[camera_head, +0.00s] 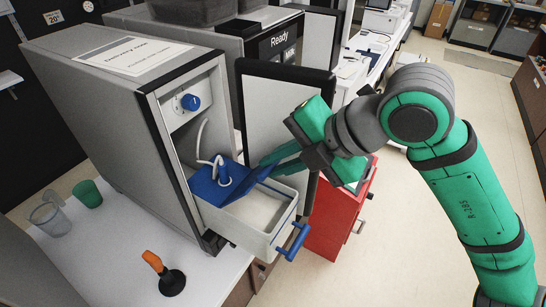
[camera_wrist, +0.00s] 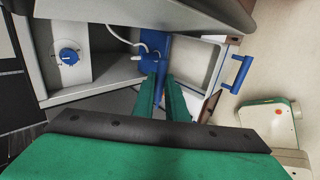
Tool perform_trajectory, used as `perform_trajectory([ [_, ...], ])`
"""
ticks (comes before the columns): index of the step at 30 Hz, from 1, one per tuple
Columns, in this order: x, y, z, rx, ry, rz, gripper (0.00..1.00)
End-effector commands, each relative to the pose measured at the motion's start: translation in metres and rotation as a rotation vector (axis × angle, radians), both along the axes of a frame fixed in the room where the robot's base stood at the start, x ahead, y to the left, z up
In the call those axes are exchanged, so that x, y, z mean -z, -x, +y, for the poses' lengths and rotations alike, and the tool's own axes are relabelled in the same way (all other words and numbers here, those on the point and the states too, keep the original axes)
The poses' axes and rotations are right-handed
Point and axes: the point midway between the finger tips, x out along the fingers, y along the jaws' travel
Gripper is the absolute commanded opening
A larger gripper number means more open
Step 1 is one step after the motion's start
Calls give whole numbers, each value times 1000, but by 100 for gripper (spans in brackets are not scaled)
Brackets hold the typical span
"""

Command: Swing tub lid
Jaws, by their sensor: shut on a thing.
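The white tub (camera_head: 277,232) with a blue handle (camera_head: 296,240) sticks out of the open front of the grey machine. The blue lid has a flat rear part (camera_head: 207,188), where a white hose enters, and a raised front flap (camera_head: 243,186). The flap stands tilted up, leaving the front of the tub uncovered. My gripper (camera_head: 267,164) reaches in from the right and is shut on the flap near its upper edge. In the wrist view the green fingers (camera_wrist: 164,80) meet the blue lid (camera_wrist: 154,50) edge-on, left of the tub's open part (camera_wrist: 203,65).
The machine's open door (camera_head: 284,105) stands close behind my gripper. A blue knob (camera_head: 190,102) and the hose are inside the machine. A red cabinet (camera_head: 335,215) is below.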

Motion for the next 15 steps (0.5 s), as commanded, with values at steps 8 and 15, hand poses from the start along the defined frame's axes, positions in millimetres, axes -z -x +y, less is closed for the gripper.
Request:
perform_trajectory([
  [8, 16, 11, -16, 1, 0, 0, 0],
  [15, 18, 12, -17, 0, 0, 0, 0],
])
